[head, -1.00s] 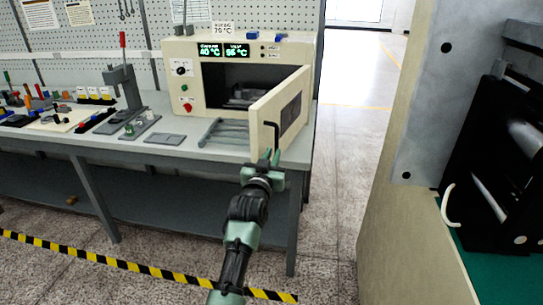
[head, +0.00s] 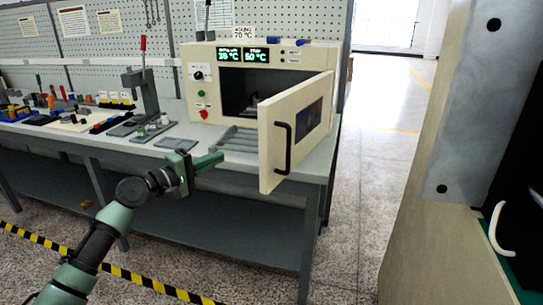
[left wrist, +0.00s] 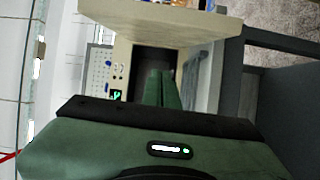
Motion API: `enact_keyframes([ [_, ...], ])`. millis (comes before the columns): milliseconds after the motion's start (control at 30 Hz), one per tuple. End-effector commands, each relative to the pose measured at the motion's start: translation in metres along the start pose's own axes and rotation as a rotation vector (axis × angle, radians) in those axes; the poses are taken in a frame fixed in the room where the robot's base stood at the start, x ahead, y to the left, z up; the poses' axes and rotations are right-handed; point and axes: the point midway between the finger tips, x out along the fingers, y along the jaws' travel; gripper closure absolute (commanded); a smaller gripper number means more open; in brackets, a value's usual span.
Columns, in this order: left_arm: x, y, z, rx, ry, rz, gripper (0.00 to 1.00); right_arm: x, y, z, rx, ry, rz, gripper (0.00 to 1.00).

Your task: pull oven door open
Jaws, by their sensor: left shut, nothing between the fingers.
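The cream oven (head: 215,100) stands on the bench with its door (head: 306,105) swung open toward me, hinged at the right. The black handle (head: 283,147) on the door's outer face is free of any gripper. My left gripper (head: 215,160) is shut and empty, left of the door's free edge and in front of the oven's open chamber (head: 240,88). In the left wrist view its green fingers (left wrist: 163,88) lie together, with the door (left wrist: 160,22) across the top and the dark chamber (left wrist: 150,60) behind them. My right gripper is not in view.
A grey rack (head: 238,140) lies on the bench before the oven. A lever press (head: 143,90) and small parts stand to the left. A large cabinet (head: 440,180) stands at the right, with open floor (head: 365,150) between it and the bench.

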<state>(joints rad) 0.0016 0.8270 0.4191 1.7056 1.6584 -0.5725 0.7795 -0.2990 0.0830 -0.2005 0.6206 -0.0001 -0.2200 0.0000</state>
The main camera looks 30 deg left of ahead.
Motion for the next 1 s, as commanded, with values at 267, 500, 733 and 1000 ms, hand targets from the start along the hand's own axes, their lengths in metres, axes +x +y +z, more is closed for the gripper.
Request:
enact_keyframes([
  [267,0.016,0.010,0.002,-0.038,-0.020,0.008,1.00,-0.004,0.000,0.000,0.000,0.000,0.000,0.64],
  [500,0.060,0.011,0.003,-0.039,-0.018,0.010,1.00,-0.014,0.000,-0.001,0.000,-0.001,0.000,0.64],
  [733,0.099,0.010,0.004,-0.036,-0.019,0.008,1.00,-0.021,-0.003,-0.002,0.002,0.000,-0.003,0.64],
  [1000,0.105,0.010,0.037,-0.034,-0.020,0.004,1.00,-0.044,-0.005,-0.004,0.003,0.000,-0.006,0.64],
])
